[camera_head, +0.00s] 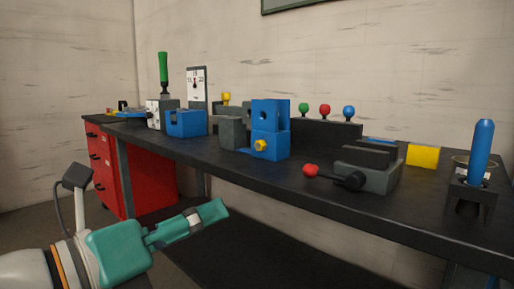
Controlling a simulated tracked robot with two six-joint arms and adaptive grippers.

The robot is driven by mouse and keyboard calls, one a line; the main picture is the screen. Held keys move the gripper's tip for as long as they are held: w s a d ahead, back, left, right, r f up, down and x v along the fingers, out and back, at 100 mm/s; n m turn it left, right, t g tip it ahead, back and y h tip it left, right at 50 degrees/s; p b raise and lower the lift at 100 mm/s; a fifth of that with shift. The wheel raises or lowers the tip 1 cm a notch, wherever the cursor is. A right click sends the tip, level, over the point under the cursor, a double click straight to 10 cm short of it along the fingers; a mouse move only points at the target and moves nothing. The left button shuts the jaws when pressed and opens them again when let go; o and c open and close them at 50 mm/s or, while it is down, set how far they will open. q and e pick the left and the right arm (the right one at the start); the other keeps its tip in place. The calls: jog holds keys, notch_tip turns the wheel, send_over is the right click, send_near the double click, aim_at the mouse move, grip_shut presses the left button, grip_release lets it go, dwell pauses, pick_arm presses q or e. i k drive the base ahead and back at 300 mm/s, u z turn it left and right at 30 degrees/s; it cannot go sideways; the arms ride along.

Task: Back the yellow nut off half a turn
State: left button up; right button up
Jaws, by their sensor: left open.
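The yellow nut (261,146) is on the front face of a blue block (270,118) that stands near the middle of the dark workbench. It is small here, and its turn angle cannot be told. My left gripper (213,215), teal, reaches in from the lower left. It is open and empty, below and in front of the bench edge, well apart from the nut. My right gripper is not in view.
A blue-handled tool (482,150) stands at far right. Green, red and blue knobs (325,110) line the back. A red drawer cabinet (150,185) is at left.

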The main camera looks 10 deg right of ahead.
aim_at(260, 146)
jog(key=i, duration=1)
jog(key=u, duration=0.05)
